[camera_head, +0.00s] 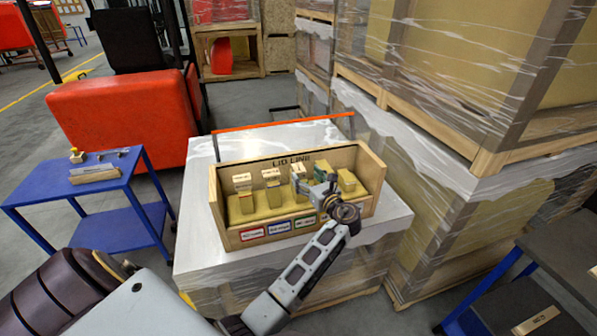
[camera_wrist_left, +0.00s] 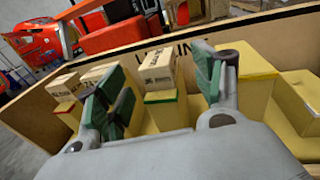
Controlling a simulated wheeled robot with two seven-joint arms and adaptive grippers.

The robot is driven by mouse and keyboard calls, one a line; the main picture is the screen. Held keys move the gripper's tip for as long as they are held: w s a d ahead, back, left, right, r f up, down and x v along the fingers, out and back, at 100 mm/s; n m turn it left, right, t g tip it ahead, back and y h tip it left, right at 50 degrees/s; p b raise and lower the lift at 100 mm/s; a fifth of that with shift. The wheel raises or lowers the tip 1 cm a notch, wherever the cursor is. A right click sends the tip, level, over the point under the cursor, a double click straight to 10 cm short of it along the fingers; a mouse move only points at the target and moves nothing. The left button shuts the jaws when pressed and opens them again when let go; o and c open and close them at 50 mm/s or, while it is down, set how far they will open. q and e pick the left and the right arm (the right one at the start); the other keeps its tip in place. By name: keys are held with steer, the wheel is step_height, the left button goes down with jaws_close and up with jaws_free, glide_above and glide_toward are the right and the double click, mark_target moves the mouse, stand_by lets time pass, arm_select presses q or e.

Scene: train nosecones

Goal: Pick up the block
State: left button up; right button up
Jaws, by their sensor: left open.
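A wooden tray (camera_head: 240,239) marked "LID LINE" holds a row of yellow posts, several with pale wooden blocks on top. My left gripper (camera_head: 317,189) is over the right-middle of the row and hides part of it. In the left wrist view the gripper (camera_wrist_left: 160,66) is open, its green-padded fingers on either side of a printed block (camera_wrist_left: 157,70). That block sits on a post with a green band (camera_wrist_left: 162,97); I cannot tell whether the pads touch it. Other printed blocks (camera_wrist_left: 64,87) stand to the left, partly behind the left finger. My right gripper is not in view.
The tray stands on a wrapped pallet load (camera_head: 195,215). Tall wrapped crates (camera_head: 440,70) rise close on the right. A blue cart (camera_head: 75,190) with small items stands left, below a red machine (camera_head: 125,115). A dark table (camera_head: 560,255) is at lower right.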

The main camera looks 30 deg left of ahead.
mark_target(295, 164)
arm_select(q)
steer(key=shift+w+a, duration=0.2)
steer(key=shift+a, duration=0.2)
steer(key=shift+p+x, duration=0.45)
steer(key=shift+x, duration=2.15)
steer(key=shift+r, duration=0.2)
steer(key=c, duration=1.3)
steer(key=shift+r, duration=5.05)
steer(key=shift+w, duration=0.1)
